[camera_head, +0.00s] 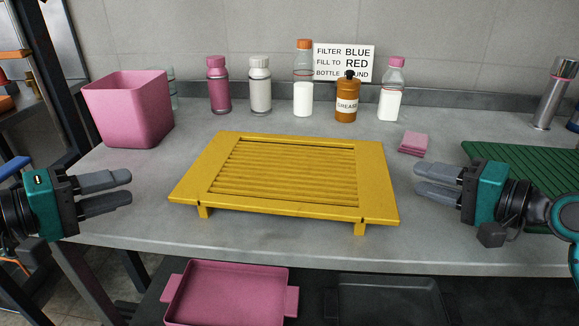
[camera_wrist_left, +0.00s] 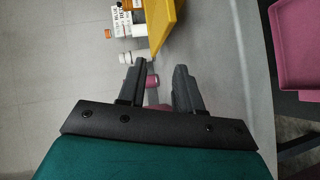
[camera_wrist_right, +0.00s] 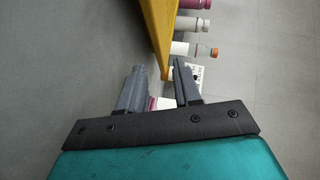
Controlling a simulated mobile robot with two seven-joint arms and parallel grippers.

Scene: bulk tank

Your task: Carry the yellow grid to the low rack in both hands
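The yellow grid (camera_head: 285,178) stands on short feet on the grey worktop, in the middle of the head view. It is a slatted panel with a wide frame. My left gripper (camera_head: 131,188) is open and empty, to the left of the grid and apart from it. My right gripper (camera_head: 416,180) is open and empty, just off the grid's right end. The grid's edge shows ahead of the fingers in the left wrist view (camera_wrist_left: 164,22) and the right wrist view (camera_wrist_right: 160,30). Under the worktop are a pink tray (camera_head: 228,293) and a dark tray (camera_head: 390,297); which surface is the low rack is unclear.
A pink bin (camera_head: 127,108) stands at the back left. Several bottles, including a brown grease bottle (camera_head: 347,100), stand behind the grid near a sign (camera_head: 344,62). Folded pink cloths (camera_head: 413,143) and a green ribbed mat (camera_head: 530,170) lie to the right.

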